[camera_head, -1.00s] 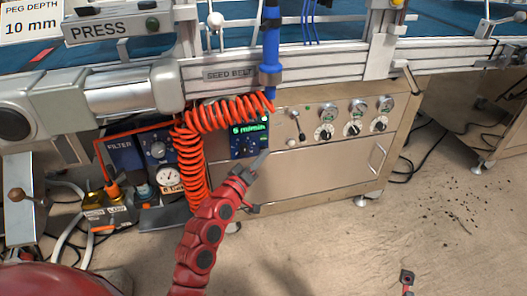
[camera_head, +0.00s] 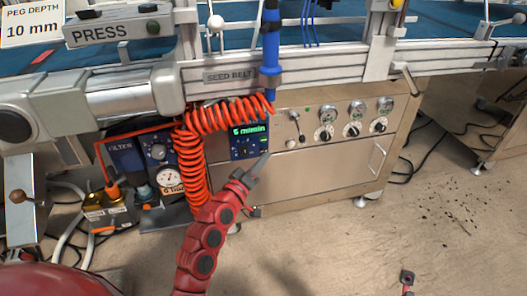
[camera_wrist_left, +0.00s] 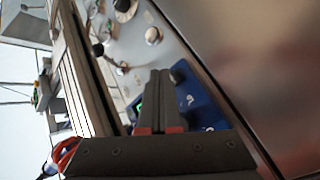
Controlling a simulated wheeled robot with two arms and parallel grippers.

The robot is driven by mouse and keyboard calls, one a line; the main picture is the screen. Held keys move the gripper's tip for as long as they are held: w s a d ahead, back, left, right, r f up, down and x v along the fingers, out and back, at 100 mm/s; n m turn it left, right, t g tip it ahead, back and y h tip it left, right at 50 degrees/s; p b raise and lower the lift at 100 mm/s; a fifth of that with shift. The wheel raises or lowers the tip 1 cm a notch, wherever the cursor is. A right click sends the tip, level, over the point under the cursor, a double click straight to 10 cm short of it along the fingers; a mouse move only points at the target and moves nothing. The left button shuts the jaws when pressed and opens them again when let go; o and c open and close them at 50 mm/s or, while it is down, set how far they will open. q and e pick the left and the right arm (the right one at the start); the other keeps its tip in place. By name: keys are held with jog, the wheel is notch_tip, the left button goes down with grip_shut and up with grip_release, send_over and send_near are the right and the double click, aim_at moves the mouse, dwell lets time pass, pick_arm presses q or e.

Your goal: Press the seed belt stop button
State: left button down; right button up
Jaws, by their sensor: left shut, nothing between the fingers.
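The blue seed belt control box (camera_head: 236,153) with a lit green display (camera_head: 248,130) is on the left of the steel cabinet front. My left gripper (camera_head: 264,158) is shut and empty, its tip close in front of the box's lower right part. Contact cannot be told. In the left wrist view, the shut fingers (camera_wrist_left: 161,78) overlap the blue box (camera_wrist_left: 204,108), and a dark knob (camera_wrist_left: 178,74) shows beside them. I cannot make out the stop button; the fingers hide part of the box. A small red and dark part, apparently my right gripper (camera_head: 407,278), shows at the bottom right.
A coiled orange hose (camera_head: 190,150) hangs just left of the box. The silver SEED BELT rail (camera_head: 330,67) runs above. Knobs and gauges (camera_head: 354,130) sit to the right on the cabinet. The floor in front is mostly open.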

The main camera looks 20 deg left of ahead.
pick_arm(q)
jog(key=s+d+p, duration=0.3)
jog(key=s, duration=0.2)
jog(key=shift+d, duration=0.2)
jog(key=shift+r, duration=0.1)
dwell(0.6)
